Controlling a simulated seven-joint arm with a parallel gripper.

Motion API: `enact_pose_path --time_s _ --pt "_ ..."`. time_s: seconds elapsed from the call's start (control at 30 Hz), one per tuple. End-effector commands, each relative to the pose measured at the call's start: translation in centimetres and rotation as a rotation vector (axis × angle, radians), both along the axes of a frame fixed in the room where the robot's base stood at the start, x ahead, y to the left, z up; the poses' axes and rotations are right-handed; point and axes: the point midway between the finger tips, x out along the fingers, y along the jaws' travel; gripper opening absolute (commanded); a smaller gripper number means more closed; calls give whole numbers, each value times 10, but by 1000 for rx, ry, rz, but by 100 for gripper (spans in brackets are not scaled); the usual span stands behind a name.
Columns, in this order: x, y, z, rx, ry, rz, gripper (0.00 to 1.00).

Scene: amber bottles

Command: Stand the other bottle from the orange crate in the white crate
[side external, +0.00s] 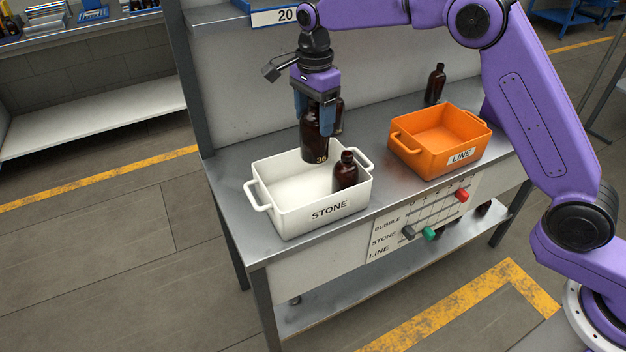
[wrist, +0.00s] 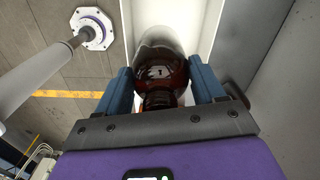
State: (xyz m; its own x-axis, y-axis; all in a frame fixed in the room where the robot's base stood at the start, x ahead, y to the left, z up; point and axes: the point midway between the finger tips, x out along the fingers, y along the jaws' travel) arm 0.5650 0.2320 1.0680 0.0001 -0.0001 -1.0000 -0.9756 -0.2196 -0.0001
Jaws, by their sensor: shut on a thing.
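My gripper (side external: 316,103) is shut on an amber bottle (side external: 314,140), held upright over the back part of the white crate (side external: 290,222), which is labelled STONE. Whether the held bottle's base touches the crate floor cannot be told. In the wrist view the held bottle (wrist: 160,75) sits between the two blue fingers. A second amber bottle (side external: 346,173) stands in the white crate at its right side. The orange crate (side external: 412,160), labelled LINE, stands to the right and looks empty.
Another amber bottle (side external: 435,84) stands on the bench behind the orange crate. One more (side external: 339,115) shows partly behind the held bottle. A board with coloured knobs (side external: 429,233) hangs on the bench front. The left part of the white crate is free.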

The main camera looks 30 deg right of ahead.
Motion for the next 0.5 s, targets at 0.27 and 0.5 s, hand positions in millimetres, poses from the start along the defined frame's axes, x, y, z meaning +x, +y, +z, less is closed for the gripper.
enact_pose_path --time_s 0.27,0.5 --pt "-1 -1 -66 -2 4 1 31" --pt "0 -1 -101 0 0 1 31"
